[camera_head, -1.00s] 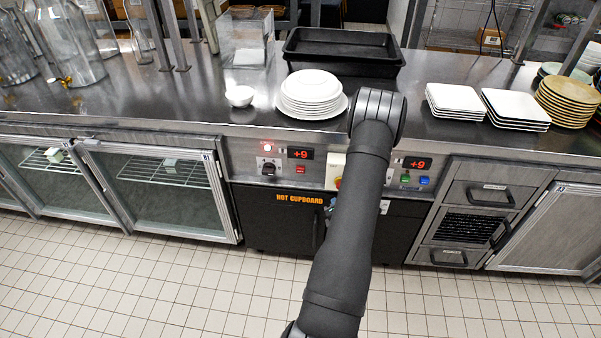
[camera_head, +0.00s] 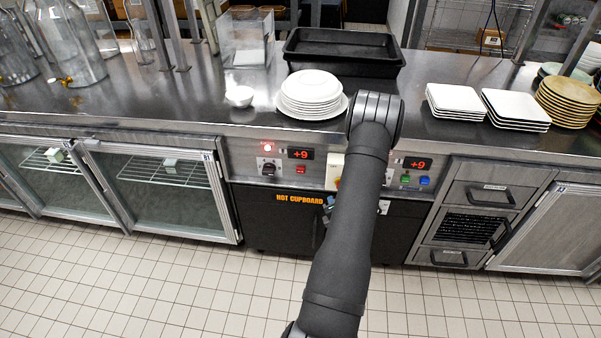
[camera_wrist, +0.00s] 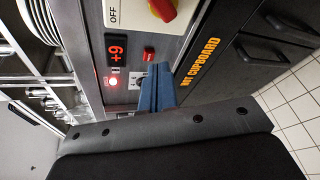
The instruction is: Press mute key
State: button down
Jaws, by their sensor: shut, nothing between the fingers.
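A red key (camera_head: 301,169) sits below the left +9 display (camera_head: 301,154) on the hot cupboard's front panel. In the wrist view the red key (camera_wrist: 150,54) is just beyond the tips of my gripper (camera_wrist: 157,68), beside the display (camera_wrist: 117,52). Its lettering is too small to read, so I cannot tell whether it is the mute key. My blue fingers are shut and empty, and seem apart from the key. A green key (camera_head: 405,179) and a blue key (camera_head: 424,181) are below the right display (camera_head: 418,163).
A lit red lamp (camera_head: 267,148) and dark knob (camera_head: 268,169) are left of the display. A red-and-yellow switch (camera_wrist: 162,8) shows in the wrist view. Stacked white plates (camera_head: 312,88) and a small bowl (camera_head: 239,96) stand on the counter above.

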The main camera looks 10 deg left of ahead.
aim_at(301, 170)
jog(key=w+a+f+m+g+y, duration=0.1)
jog(key=w+a+f+m+y, duration=0.1)
jog(key=a, duration=0.4)
jog(key=w+a+f+m+g+y, duration=0.1)
jog(key=w+a+m+y, duration=0.1)
jog(key=a+m+y, duration=0.3)
jog(key=shift+w+a+f+g+y, duration=0.3)
jog(key=shift+a+f+y, duration=0.15)
jog(key=shift+y, duration=0.25)
jog(key=shift+w, duration=0.1)
jog(key=w, duration=0.8)
jog(key=shift+w, duration=0.35)
jog(key=shift+w, duration=0.15)
dwell(1.2)
jog(key=shift+w+r, duration=0.1)
jog(key=shift+w, duration=0.15)
